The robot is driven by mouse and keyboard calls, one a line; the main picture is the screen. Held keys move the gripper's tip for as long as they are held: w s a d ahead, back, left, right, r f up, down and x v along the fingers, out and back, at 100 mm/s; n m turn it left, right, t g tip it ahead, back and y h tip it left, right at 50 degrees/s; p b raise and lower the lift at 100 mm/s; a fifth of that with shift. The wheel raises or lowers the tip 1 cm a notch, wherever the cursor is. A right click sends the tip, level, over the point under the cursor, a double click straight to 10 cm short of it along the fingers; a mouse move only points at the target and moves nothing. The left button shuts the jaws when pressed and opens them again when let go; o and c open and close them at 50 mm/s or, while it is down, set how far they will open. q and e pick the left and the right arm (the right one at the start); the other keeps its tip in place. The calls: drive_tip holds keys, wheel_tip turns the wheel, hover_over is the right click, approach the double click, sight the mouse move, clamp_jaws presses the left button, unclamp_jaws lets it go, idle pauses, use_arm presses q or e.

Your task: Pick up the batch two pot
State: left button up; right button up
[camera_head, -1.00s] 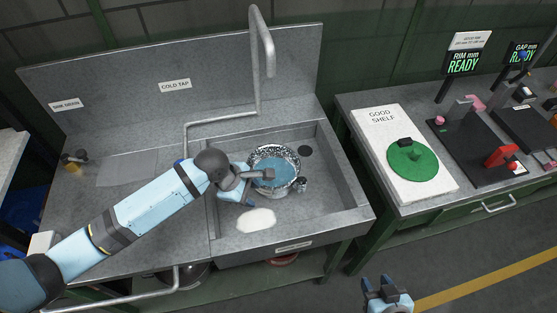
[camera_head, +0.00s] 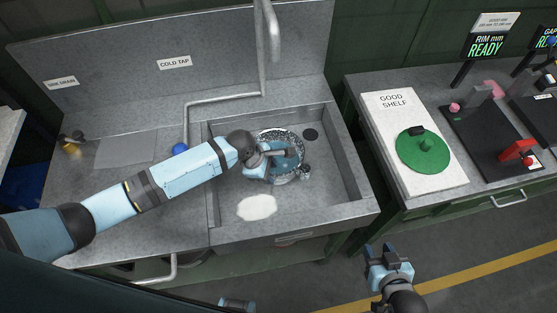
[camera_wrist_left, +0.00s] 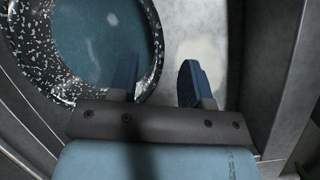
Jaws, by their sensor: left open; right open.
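The pot (camera_head: 297,143), dark with white speckles and a blue inside, stands in the sink basin. It fills the upper left of the left wrist view (camera_wrist_left: 68,84). My left gripper (camera_head: 281,160) is over the near side of the pot and hides part of it. In the left wrist view the left gripper (camera_wrist_left: 158,80) is open, one finger over the pot's inside near the rim and the other outside it. I cannot tell whether either finger touches the pot. My right gripper (camera_head: 386,257) is open and empty, over the floor in front of the benches.
The grey sink (camera_head: 340,205) has a tall tap (camera_head: 269,30) behind the pot and a white patch (camera_head: 257,206) on its floor. A white good shelf board (camera_head: 385,110) with a green disc (camera_head: 437,164) lies on the right bench, beside black gauge stands (camera_head: 480,135).

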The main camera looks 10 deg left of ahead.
sight(275, 176)
use_arm(q)
drive_tip(key=x, duration=0.4)
drive_tip(key=shift+w+a+f, duration=0.1)
drive_tip(key=shift+w+f, duration=0.2)
drive_tip(key=shift+f, duration=0.1)
clamp_jaws()
drive_tip(key=shift+s, duration=0.1)
idle(0.9)
drive_tip(key=shift+r, duration=0.15)
